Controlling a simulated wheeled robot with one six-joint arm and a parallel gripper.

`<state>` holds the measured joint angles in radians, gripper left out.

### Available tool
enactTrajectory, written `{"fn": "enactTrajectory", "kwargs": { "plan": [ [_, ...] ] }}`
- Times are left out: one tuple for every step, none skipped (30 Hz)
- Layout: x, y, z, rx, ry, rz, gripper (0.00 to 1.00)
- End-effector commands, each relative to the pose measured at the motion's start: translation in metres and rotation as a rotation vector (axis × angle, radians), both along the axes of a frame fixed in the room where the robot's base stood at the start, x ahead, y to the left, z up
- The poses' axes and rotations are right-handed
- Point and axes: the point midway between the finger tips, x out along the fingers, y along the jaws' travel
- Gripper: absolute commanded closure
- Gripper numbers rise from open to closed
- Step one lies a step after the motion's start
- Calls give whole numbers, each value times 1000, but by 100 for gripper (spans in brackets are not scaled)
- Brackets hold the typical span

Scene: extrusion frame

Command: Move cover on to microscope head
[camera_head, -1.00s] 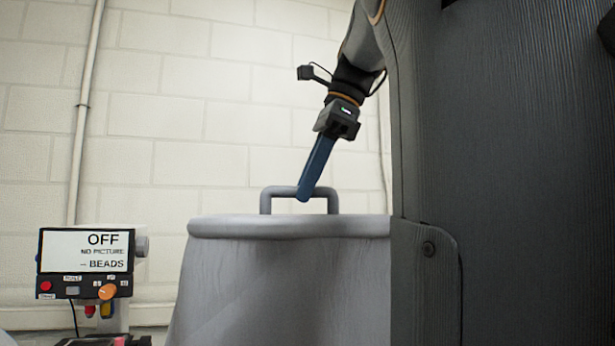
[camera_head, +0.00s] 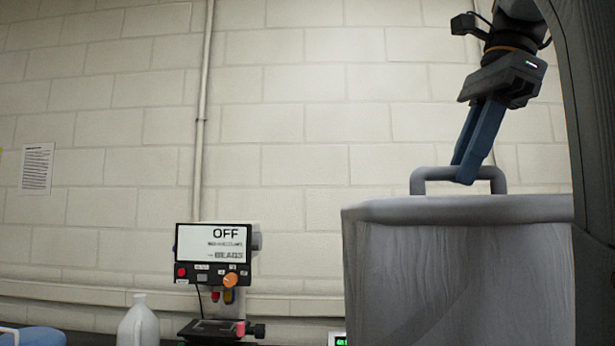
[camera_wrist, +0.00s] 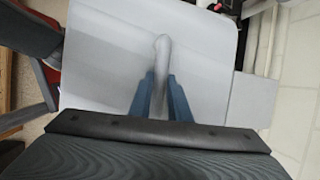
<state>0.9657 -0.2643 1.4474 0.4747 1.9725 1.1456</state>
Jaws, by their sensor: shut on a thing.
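The grey cover (camera_head: 470,265) hangs at the right of the head view, with a rounded rim and a loop handle on top. My gripper (camera_head: 466,180) is shut on the handle, its blue fingers reaching down from the upper right. In the wrist view the fingers (camera_wrist: 160,108) sit on both sides of the handle, above the cover's flat top (camera_wrist: 205,60). The microscope (camera_head: 218,260) stands left of the cover, uncovered and apart from it. Its screen reads OFF. The cover's lower edge is out of view.
A white jug (camera_head: 138,322) stands left of the microscope, and a blue item (camera_head: 30,336) lies at the far left. A small box with a green display (camera_head: 337,339) is partly seen between microscope and cover. A pale brick wall with a vertical pipe (camera_head: 203,110) is behind.

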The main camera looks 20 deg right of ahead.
Motion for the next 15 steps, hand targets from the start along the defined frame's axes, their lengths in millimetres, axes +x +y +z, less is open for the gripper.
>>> {"fn": "enactTrajectory", "kwargs": {
  "plan": [
    [4, 7, -2, -2, -3, 5, 100],
    [5, 11, -2, -2, -2, 4, 100],
    [7, 15, -2, -2, -2, 5, 100],
    [9, 19, -2, -2, -1, 5, 100],
    [10, 22, -2, -1, -2, 5, 100],
    [12, 27, -2, -1, -2, 6, 100],
    [13, 31, -2, -1, -2, 5, 100],
    [15, 34, -2, -1, -2, 6, 100],
    [17, 39, -2, -1, -1, 6, 100],
    [18, 42, -2, -1, -1, 6, 100],
    [20, 46, -2, -1, -1, 6, 100],
    [21, 51, -2, -1, -2, 6, 100],
    [23, 54, -2, -1, -2, 6, 100],
    [24, 58, -2, -1, -2, 6, 100],
    [26, 62, -2, -1, -2, 6, 100]
  ]
}}
